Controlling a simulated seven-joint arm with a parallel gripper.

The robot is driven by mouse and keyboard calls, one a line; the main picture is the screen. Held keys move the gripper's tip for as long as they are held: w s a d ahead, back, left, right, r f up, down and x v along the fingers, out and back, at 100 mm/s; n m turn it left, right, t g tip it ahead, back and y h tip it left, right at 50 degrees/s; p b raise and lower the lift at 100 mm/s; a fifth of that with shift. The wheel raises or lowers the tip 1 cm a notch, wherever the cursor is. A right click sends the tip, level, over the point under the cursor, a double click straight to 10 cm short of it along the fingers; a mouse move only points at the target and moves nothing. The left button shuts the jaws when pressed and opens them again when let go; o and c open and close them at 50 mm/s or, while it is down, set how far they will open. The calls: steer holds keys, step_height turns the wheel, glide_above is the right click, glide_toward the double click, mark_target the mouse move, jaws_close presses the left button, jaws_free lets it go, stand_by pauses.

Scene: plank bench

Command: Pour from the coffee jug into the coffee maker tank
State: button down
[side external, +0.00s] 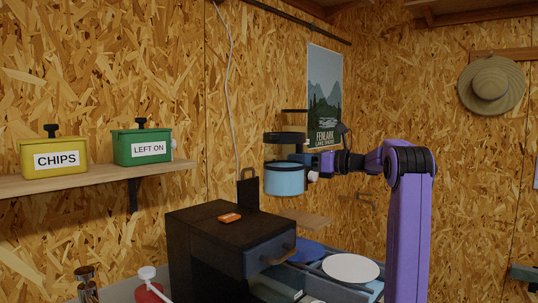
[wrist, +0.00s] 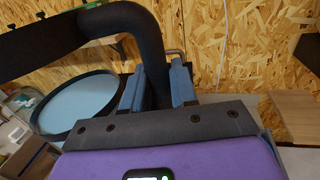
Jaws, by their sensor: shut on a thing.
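The coffee jug (side external: 284,179) hangs in the air at the middle of the side view, upright, with a light blue lower body and a black band. A black ring sits above it. My gripper (side external: 312,166) holds it from the right. In the wrist view my gripper (wrist: 157,82) is shut on the jug's thick black curved handle (wrist: 148,42). A light blue round surface with a black rim (wrist: 80,106) shows left of the fingers. I cannot tell for sure which object is the coffee maker; a slim black upright piece (side external: 248,190) stands behind the cabinet, and no tank opening shows.
A dark cabinet (side external: 199,228) with a blue drawer front stands below left of the jug, an orange item (side external: 230,217) on top. Blue (side external: 303,251) and white (side external: 350,268) plates sit to its right. A shelf (side external: 92,181) holds yellow and green tins. Air around the jug looks clear.

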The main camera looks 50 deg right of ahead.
steer(key=s+d+f+m+h, duration=0.2)
steer(key=d+f+m+h, duration=0.15)
steer(key=d+f, duration=0.5)
steer(key=s+d+f+m+h, duration=0.25)
steer(key=d+f+h, duration=0.25)
steer(key=d, duration=0.6)
steer(key=w+a+r+n+g+y, duration=0.1)
steer(key=w+a+r+n+y, duration=0.1)
steer(key=w+n+y, duration=1.25)
step_height(320, 180, down, 8)
steer(key=a+n+h, duration=0.2)
steer(key=h, duration=0.1)
steer(key=shift+w+a+r, duration=0.2)
steer(key=shift+a+r, duration=0.05)
steer(key=shift+a, duration=0.15)
steer(key=shift+n, duration=0.25)
steer(key=shift+s+a+f+n, duration=0.1)
steer(key=shift+s+a+n, duration=0.1)
steer(key=shift+s+n, duration=0.15)
